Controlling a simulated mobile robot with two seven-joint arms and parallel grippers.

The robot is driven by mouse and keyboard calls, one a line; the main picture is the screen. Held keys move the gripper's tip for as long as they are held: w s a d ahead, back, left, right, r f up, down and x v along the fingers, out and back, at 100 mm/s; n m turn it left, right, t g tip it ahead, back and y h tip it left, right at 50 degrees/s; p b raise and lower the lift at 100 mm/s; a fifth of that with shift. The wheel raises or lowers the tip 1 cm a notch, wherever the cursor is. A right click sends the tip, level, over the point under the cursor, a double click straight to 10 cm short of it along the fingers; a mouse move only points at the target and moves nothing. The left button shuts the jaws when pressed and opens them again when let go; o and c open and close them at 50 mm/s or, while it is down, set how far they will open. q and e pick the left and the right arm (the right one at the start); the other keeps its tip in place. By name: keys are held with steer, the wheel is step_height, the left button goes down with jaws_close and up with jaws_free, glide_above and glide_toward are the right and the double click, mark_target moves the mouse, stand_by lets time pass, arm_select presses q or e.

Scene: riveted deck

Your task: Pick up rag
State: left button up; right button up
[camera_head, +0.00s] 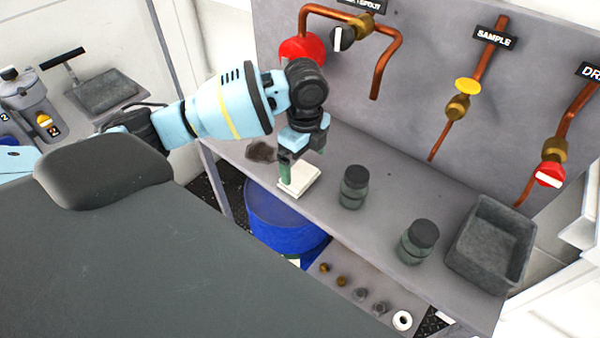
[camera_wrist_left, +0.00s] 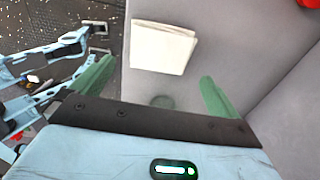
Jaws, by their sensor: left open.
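The rag (camera_head: 303,186) is a flat, folded, cream-white cloth lying on the grey bench top, near its front edge. In the left wrist view the rag (camera_wrist_left: 163,48) lies beyond the fingertips, at the top of the picture, with nothing between the fingers. My left gripper (camera_head: 298,162) hangs over the bench beside the rag, and one green finger hides a part of the rag's left side in the head view. The left gripper (camera_wrist_left: 158,86) is open, its two green fingers wide apart. I cannot tell its exact height above the bench. My right gripper is not in view.
Two dark-lidded jars (camera_head: 353,188) (camera_head: 418,243) and a grey bin (camera_head: 491,243) stand on the bench to the right. A dark patch (camera_head: 260,151) lies left of the rag. Copper pipes (camera_head: 384,62) with valves run along the back panel. A blue drum (camera_head: 284,222) stands below.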

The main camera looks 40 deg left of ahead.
mark_target(302, 174)
arm_select(q)
steer(key=shift+a+f, duration=0.1)
steer(key=shift+f, duration=0.3)
steer(key=f, duration=0.4)
steer(key=shift+a+f, duration=0.15)
steer(key=shift+a, duration=0.05)
steer(key=c, duration=1)
